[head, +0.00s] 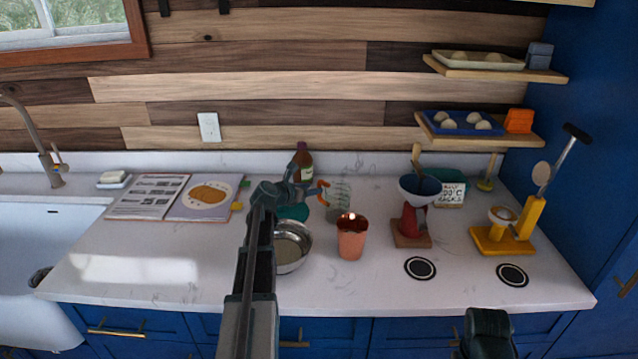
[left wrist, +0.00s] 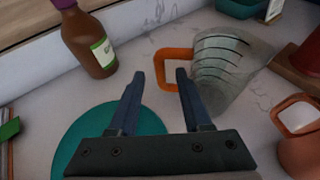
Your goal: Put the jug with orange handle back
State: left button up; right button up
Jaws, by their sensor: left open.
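The clear jug (head: 340,200) with dark measuring lines and an orange handle (head: 323,192) stands on the counter near the back wall. In the left wrist view the jug (left wrist: 228,75) is right of centre, its orange handle (left wrist: 160,75) facing my gripper. My left gripper (head: 308,190) is open, its fingers pointing at the handle. In the left wrist view the fingertips (left wrist: 160,73) overlap the handle; I cannot tell whether they touch it. A dark part of my right arm (head: 487,333) shows at the bottom edge; its fingers are not clear.
A brown bottle (head: 302,163) stands behind my gripper, a teal round item (left wrist: 85,140) below it. A steel bowl (head: 292,247) and copper cup (head: 352,236) stand in front. A red stand with a funnel (head: 417,190) is to the right. Two black-ringed discs (head: 420,268) mark the front counter.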

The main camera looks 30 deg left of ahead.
pick_arm(q)
jog(key=shift+p+v, duration=0.45)
jog(key=shift+v, duration=1.45)
